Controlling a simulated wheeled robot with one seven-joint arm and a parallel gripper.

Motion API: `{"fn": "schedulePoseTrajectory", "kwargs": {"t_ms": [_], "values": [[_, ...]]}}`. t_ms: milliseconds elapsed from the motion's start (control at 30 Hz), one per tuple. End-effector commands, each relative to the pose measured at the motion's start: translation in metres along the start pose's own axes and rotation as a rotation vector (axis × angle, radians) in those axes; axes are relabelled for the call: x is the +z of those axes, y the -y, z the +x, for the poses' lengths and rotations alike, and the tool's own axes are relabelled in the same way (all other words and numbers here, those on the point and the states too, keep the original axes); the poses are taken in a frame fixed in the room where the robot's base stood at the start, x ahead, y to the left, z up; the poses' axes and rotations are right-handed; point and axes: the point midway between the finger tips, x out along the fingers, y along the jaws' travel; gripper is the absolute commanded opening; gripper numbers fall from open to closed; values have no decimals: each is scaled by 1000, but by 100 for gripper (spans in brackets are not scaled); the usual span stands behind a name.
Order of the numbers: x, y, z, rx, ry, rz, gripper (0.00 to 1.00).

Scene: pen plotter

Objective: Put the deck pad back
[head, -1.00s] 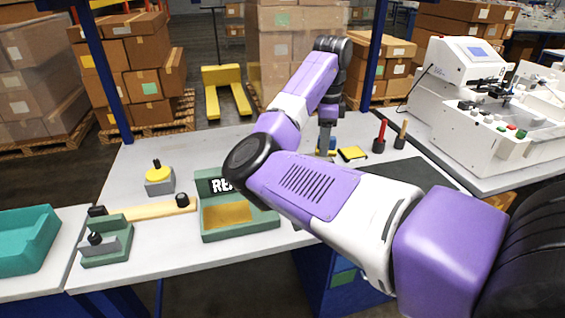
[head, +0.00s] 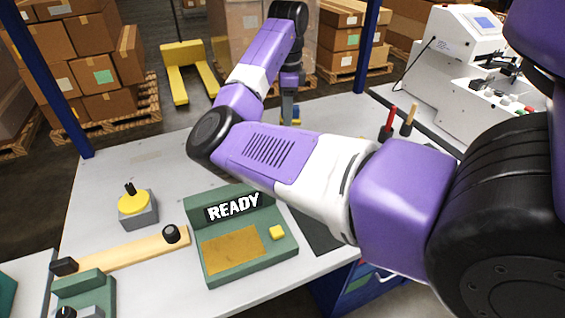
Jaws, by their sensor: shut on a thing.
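My gripper (head: 290,112) is at the far side of the grey worktable, pointing down. It appears shut on a small blue-and-yellow thing (head: 297,114), mostly hidden by the fingers and my forearm. I cannot tell from its shape whether this is the deck pad. A green plotter-like unit (head: 270,255) with a READY display (head: 233,207) stands at the front of the table. A flat tan panel (head: 232,249) lies in its top, with a small yellow button (head: 278,232) beside it.
A wooden bar with a black knob (head: 135,250) and a yellow-topped grey block (head: 137,208) stand left of the green unit. Red (head: 388,122) and tan (head: 408,120) handled tools stand upright at right. A white machine (head: 455,75) is beyond. The left rear tabletop is clear.

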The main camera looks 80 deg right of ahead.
Motion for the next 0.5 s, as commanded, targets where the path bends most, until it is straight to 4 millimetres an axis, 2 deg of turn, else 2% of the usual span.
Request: {"fn": "schedulePoseTrajectory", "kwargs": {"t_ms": [33,300,500], "values": [[-2,-1,14,4,-4,1,0],[-2,-1,81,4,-5,-1,0],[0,-1,117,3,0,-1,0]]}}
